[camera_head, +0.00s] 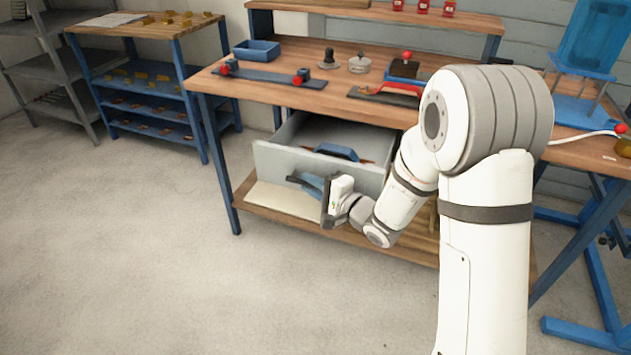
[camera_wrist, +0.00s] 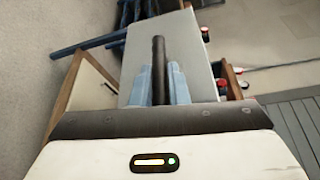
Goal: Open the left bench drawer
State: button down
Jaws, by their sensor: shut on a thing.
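The left bench drawer (camera_head: 275,160) is a light grey box under the wooden bench top. It stands pulled out, and its inside shows, with a blue item (camera_head: 335,151) in it. My gripper (camera_head: 312,184) is at the drawer's front face. In the wrist view its two pale blue fingers (camera_wrist: 161,84) are shut on the dark bar handle (camera_wrist: 158,55), one finger on each side. The grey drawer front (camera_wrist: 195,62) fills the space behind the handle. My gripper and arm hide part of the drawer's right side in the head view.
The workbench (camera_head: 300,92) carries a blue tray (camera_head: 256,51), a rail with red knobs (camera_head: 268,76) and a red-handled tool (camera_head: 390,90). A lower shelf (camera_head: 262,205) lies beneath the drawer. A blue rack (camera_head: 150,85) stands at left. The floor in front is clear.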

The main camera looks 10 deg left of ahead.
jog(key=shift+s, duration=0.35)
jog(key=c, duration=1.4)
grip_release()
jog(key=shift+a, duration=0.1)
jog(key=p+v, duration=0.1)
jog(key=v, duration=0.6)
jog(key=shift+s+d+p, duration=0.2)
jog(key=shift+d+p, duration=0.15)
jog(key=shift+p, duration=0.05)
